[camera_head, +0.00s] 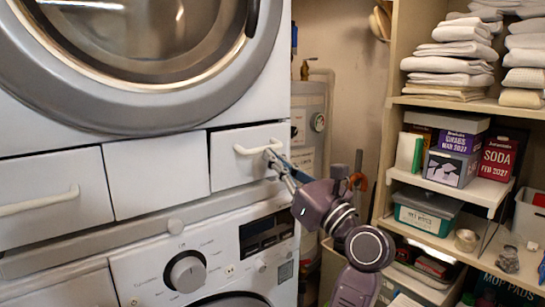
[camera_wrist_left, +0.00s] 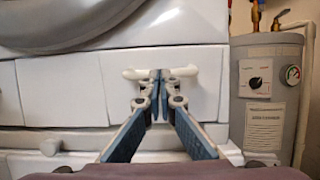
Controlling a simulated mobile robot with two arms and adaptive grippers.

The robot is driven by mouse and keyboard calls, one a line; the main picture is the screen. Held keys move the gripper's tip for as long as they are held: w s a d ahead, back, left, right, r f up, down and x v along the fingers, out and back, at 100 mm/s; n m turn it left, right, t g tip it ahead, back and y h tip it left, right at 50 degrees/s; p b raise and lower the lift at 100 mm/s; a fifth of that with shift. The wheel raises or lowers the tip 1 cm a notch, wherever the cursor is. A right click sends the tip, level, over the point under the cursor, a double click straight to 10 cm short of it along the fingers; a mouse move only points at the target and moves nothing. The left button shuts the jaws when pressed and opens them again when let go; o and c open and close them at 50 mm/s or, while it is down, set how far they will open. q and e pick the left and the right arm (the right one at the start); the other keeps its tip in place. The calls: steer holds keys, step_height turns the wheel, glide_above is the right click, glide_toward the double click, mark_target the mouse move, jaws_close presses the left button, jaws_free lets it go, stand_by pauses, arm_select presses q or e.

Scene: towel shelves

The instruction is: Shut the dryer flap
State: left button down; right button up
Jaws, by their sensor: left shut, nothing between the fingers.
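The dryer flap (camera_head: 228,172) is a white rectangular panel with a white bar handle (camera_head: 260,147), low on the right of the upper machine's front. It looks about flush with the panels beside it; a small gap cannot be ruled out. In the left wrist view the flap (camera_wrist_left: 205,98) is straight ahead, its handle crossing behind the fingertips. My left gripper (camera_head: 271,157) is shut and empty, its tips at the handle's middle. In the left wrist view its blue-padded fingers (camera_wrist_left: 160,77) meet in front of the handle; whether they touch it is unclear. My right gripper is not in view.
The dryer's round door (camera_head: 130,105) is above. A lower machine with a knob (camera_head: 187,272) and dark display stands below. Another handled panel (camera_head: 50,178) is at the left. A grey boiler (camera_head: 310,125) and shelves with towels (camera_head: 455,50) and boxes are on the right.

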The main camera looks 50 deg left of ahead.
arm_select(q)
steer(key=shift+a+r, duration=0.8)
steer(key=shift+a, duration=0.05)
steer(key=shift+r, duration=0.1)
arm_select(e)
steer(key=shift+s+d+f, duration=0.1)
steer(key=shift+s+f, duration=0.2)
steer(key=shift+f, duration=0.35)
